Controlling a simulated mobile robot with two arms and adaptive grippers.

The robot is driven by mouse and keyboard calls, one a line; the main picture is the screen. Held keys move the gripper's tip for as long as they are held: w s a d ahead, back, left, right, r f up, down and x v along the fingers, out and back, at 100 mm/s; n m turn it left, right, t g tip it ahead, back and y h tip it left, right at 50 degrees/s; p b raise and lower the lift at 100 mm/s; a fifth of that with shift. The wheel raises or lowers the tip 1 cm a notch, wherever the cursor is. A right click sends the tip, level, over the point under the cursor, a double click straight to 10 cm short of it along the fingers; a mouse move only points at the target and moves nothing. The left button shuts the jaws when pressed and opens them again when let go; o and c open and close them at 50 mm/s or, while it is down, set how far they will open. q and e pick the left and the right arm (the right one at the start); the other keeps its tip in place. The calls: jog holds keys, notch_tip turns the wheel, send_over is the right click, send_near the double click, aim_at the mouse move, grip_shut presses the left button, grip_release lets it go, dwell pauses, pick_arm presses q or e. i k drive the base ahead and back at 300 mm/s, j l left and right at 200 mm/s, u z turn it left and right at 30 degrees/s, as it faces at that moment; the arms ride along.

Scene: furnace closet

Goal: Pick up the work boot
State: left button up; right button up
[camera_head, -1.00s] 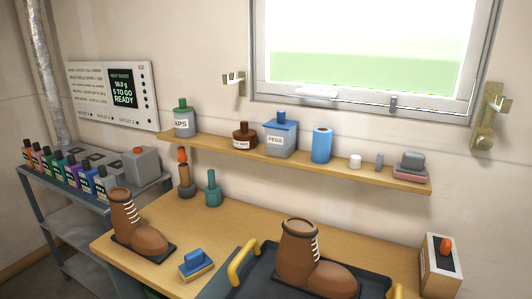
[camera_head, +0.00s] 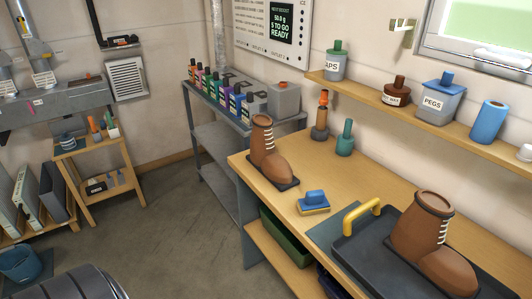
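Two brown work boots with white laces stand upright on the wooden workbench (camera_head: 325,185) in the head view. One work boot (camera_head: 268,150) stands at the bench's left end on a thin dark base. The other work boot (camera_head: 430,245) stands at the lower right on a dark tray (camera_head: 385,262) with a yellow handle (camera_head: 361,215). Neither of my grippers shows in the head view.
Two bottles, one orange-capped (camera_head: 321,120) and one teal (camera_head: 345,138), stand behind. A grey metal shelf (camera_head: 222,140) with several bottles stands left of the bench. A wooden stand (camera_head: 100,170) is farther left. Open floor lies between.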

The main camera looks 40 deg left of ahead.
aim_at(264, 157)
jog(key=i+l+u, duration=0.1)
jog(key=l, duration=0.65)
jog(key=i+l+u, duration=0.1)
jog(key=l, duration=0.65)
